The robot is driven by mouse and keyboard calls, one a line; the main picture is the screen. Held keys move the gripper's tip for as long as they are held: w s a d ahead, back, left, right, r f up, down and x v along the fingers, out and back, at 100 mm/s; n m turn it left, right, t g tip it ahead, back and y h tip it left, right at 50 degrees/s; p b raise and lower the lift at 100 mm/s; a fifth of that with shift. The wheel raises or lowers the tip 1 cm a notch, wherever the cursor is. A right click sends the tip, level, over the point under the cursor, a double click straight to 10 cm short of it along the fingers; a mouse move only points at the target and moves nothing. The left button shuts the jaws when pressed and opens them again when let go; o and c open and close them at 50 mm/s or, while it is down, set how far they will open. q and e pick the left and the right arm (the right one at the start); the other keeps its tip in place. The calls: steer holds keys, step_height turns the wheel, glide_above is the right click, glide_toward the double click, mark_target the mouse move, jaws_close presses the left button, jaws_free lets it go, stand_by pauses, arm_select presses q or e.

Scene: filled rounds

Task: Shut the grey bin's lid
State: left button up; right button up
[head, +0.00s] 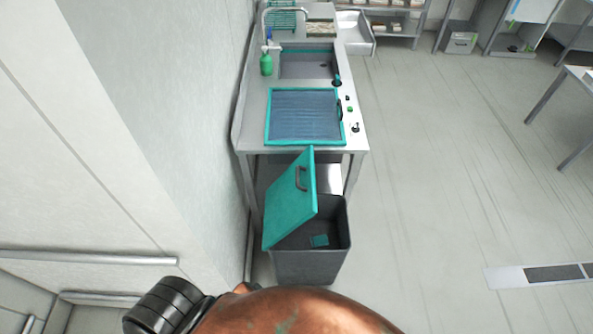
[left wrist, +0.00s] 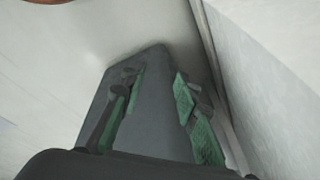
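The grey bin (head: 310,266) stands on the floor in the lower middle of the head view, in front of the counter. Its teal lid (head: 288,208) is open, raised at a slant along the bin's left side. A dark handle (head: 301,178) sits on the lid. A small teal item (head: 319,241) lies inside the bin. My left gripper (left wrist: 157,88) shows in the left wrist view, with its green-padded fingers apart and nothing visible held. Neither gripper shows in the head view.
A steel counter (head: 256,112) with a sink (head: 308,65), a green bottle (head: 266,63) and a teal-framed panel (head: 303,117) stands behind the bin. A wall (head: 185,110) runs close along the left. The floor (head: 440,170) to the right is mostly clear.

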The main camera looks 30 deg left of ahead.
arm_select(q)
steer(key=w+a+r+m+t+y+p, duration=0.15)
steer(key=w+r, duration=0.25)
steer(key=r, duration=0.4)
steer(key=w+a+r+p, duration=0.2)
steer(key=w+r, duration=0.2)
steer(key=r, duration=0.5)
steer(key=m+t+y+p, duration=0.3)
steer(key=m+t, duration=0.4)
steer(key=m, duration=0.5)
glide_toward(297, 175)
steer(key=s+a+f, duration=0.5)
steer(key=a+f, duration=0.2)
steer(key=f, duration=0.2)
steer(key=w+d+r+m+t+h, duration=0.2)
steer(key=w+d+r+m+t, duration=0.1)
steer(key=w+d+r+m, duration=0.35)
steer(key=shift+m, duration=0.6)
steer(key=x, duration=0.2)
steer(key=a+x, duration=0.1)
steer(key=x, duration=0.4)
steer(key=shift+a+f, duration=0.4)
steer(key=shift+f, duration=0.05)
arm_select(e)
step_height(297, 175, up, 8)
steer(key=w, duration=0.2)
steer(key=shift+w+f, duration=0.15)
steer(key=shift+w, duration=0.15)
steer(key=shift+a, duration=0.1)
